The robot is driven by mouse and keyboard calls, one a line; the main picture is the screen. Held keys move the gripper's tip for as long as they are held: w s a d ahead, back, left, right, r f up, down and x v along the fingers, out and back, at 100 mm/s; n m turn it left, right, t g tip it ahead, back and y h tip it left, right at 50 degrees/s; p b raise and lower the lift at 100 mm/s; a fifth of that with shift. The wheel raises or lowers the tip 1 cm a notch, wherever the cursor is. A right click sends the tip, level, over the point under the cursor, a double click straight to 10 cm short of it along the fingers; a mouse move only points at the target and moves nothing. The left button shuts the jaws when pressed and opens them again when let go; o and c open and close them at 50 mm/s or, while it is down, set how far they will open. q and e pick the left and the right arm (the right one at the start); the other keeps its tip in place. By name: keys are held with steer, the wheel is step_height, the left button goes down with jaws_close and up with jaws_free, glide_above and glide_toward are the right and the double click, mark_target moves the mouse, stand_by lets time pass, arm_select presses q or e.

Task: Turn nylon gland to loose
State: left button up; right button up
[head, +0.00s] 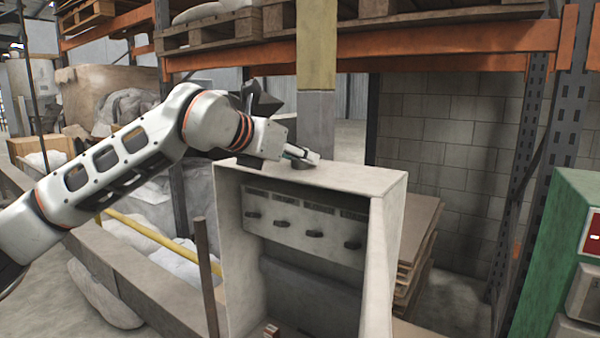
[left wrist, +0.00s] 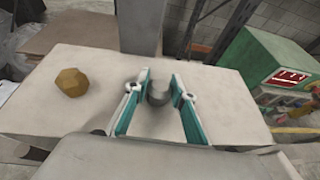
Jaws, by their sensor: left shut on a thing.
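The nylon gland (left wrist: 158,93) is a short dark grey cylinder standing on the top face of an open-fronted grey cabinet (head: 385,180). My left gripper (head: 310,157) reaches in from the left, low over the cabinet top. In the left wrist view its two teal-lined fingers (left wrist: 161,82) stand on either side of the gland and are shut on it. In the head view the gland is mostly hidden by the fingers. My right gripper is in neither view.
A brass-coloured faceted piece (left wrist: 71,82) sits on the cabinet top to the left of the gland. A grey-and-yellow post (head: 316,110) rises behind. Inside the cabinet is a panel with several dark knobs (head: 300,230). A green machine (head: 560,240) stands at right.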

arm_select(q)
steer(key=n+t+y+b, duration=0.1)
steer(key=n+y+b, duration=0.1)
steer(key=n+y, duration=0.1)
steer(key=shift+d+f+t, duration=0.1)
steer(key=shift+f+t, duration=0.1)
steer(key=shift+t, duration=0.2)
steer(key=shift+r+n+y, duration=0.1)
steer(key=shift+n+y, duration=0.3)
steer(key=shift+y, duration=0.1)
steer(key=n+t+y+b, duration=0.1)
steer(key=n+y, duration=0.2)
steer(key=shift+r+y, duration=0.15)
steer(key=shift+y, duration=0.25)
steer(key=shift+n+y, duration=1.5)
steer(key=shift+y, duration=0.1)
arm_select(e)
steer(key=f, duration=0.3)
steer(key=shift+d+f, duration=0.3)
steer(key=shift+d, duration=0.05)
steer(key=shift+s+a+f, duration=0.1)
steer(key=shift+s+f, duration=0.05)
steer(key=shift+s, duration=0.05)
arm_select(q)
steer(key=o, duration=1.1)
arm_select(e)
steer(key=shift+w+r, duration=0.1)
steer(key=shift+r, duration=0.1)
